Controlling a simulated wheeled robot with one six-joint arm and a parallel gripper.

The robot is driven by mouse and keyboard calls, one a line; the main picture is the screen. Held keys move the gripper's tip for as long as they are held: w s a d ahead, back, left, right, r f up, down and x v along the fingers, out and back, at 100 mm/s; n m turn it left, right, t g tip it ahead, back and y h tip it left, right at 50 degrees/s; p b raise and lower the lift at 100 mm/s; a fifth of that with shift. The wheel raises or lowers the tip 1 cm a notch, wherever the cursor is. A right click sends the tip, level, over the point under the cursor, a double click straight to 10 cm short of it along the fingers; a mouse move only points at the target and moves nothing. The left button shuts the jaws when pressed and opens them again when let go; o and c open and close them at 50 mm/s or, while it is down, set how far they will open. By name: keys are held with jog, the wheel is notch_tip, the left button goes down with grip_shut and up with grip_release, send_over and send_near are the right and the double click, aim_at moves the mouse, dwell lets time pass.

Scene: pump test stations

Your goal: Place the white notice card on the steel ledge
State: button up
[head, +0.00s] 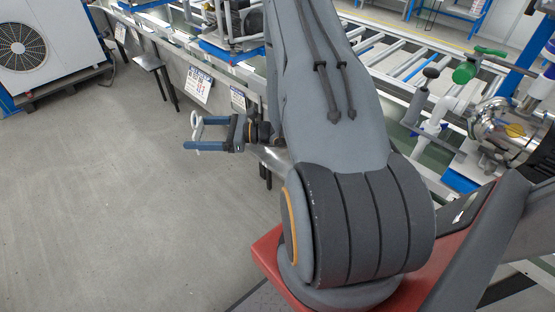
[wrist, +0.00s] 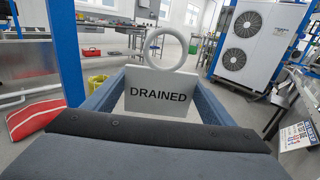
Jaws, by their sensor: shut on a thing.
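The white notice card (wrist: 160,92) reads DRAINED and has a white ring on top. It stands upright between the blue fingers of my gripper (wrist: 160,105) in the wrist view. In the head view my gripper (head: 212,134) is shut on it, over the floor beside the line; the card shows there as a thin white edge with its ring (head: 196,120). A small steel ledge (head: 149,62) on dark legs juts from the line, farther back. Another steel ledge (head: 272,157) is just right of my gripper, partly hidden by my arm. A ledge also shows at right in the wrist view (wrist: 284,92).
Printed placards (head: 198,85) hang on the line's side between the ledges. A white fan unit (head: 45,45) stands at the back left. Pump equipment with a green handle (head: 465,72) is at right. The grey floor at left is clear.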

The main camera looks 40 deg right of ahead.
jog(key=w+d+f+m+t+h+b, duration=0.1)
jog(key=d+f+m+t+h+b, duration=0.2)
jog(key=d+f+b, duration=0.7)
jog(key=w+d+f+m+t+h+b, duration=0.1)
jog(key=d+f+m+h+b, duration=0.3)
jog(key=d+b, duration=1.1)
jog(key=w+d+f+m+t+h+b, duration=0.15)
jog(key=d+f+h+b, duration=0.55)
jog(key=b, duration=1)
jog(key=f+b, duration=0.1)
jog(key=f, duration=0.1)
jog(key=d+f+y+b, duration=0.1)
jog(key=f+b, duration=0.1)
jog(key=f, duration=0.1)
jog(key=f+y+b, duration=0.1)
jog(key=f, duration=0.2)
jog(key=shift+s+d+f+m+t, duration=0.1)
jog(key=shift+s+d+m+t, duration=0.05)
jog(key=shift+d+m+t, duration=0.1)
jog(key=shift+f, duration=0.15)
jog(key=o, duration=1.1)
jog(key=shift+c, duration=0.2)
